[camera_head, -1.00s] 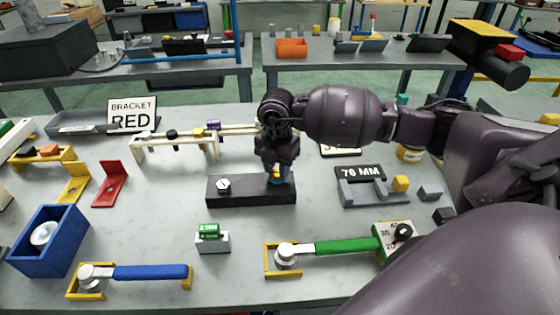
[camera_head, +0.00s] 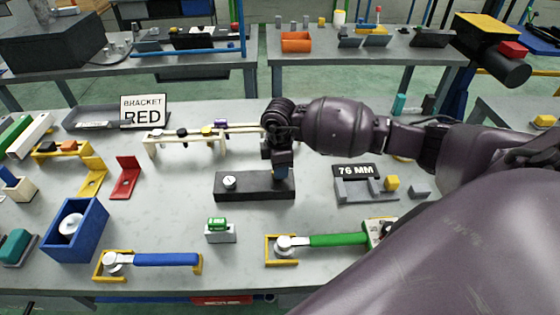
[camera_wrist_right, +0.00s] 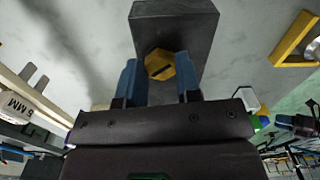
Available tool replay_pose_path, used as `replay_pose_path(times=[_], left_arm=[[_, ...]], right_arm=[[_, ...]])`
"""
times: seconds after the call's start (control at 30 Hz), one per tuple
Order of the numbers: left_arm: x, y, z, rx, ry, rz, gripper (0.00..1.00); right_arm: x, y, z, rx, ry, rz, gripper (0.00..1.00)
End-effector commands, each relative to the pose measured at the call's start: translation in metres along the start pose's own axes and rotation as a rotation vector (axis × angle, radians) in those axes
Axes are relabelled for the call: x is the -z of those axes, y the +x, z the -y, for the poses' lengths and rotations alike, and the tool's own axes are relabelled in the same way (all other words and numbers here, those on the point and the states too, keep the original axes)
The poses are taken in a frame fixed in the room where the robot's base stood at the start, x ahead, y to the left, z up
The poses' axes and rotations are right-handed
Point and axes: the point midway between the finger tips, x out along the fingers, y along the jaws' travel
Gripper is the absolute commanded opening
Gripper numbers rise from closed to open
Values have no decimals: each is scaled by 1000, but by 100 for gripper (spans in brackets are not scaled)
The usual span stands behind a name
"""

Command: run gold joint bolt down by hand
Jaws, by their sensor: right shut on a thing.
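The gold joint bolt (camera_wrist_right: 160,64) shows in the right wrist view as a yellow hexagonal head with a dark slot. It stands at one end of a dark block (camera_head: 240,186), whose other end carries a silver bolt (camera_head: 229,182). My right gripper (camera_head: 283,180) points down over the block's right end and hides the gold bolt in the head view. Its blue fingers (camera_wrist_right: 158,74) are shut on the gold bolt head, one on each side. How far the bolt is sunk in the block is hidden. My left gripper is not in view.
A green-handled wrench (camera_head: 335,240) and a blue-handled wrench (camera_head: 165,259) lie at the front. A small block with a green top (camera_head: 219,230) stands before the dark block. A cream rack (camera_head: 185,145) is close behind. A grey 76 MM fixture (camera_head: 362,190) is to the right.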

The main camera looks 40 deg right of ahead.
Motion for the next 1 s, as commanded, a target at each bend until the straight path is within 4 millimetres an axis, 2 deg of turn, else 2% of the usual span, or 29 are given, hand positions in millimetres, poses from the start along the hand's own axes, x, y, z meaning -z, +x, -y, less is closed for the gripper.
replay_pose_path(times=[0.03, 0.3, 0.83, 0.87, 1.0], left_arm=[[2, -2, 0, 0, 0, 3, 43], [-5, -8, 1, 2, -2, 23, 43], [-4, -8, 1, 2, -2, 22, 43], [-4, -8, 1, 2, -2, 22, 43], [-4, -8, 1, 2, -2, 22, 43]], right_arm=[[2, -7, -3, -9, 26, -8, 8], [2, -6, -3, -11, 116, -9, 8], [2, -6, -4, -12, 136, -10, 8], [2, -6, -4, -12, 136, -10, 35], [2, -4, -2, -9, 136, -7, 56]])
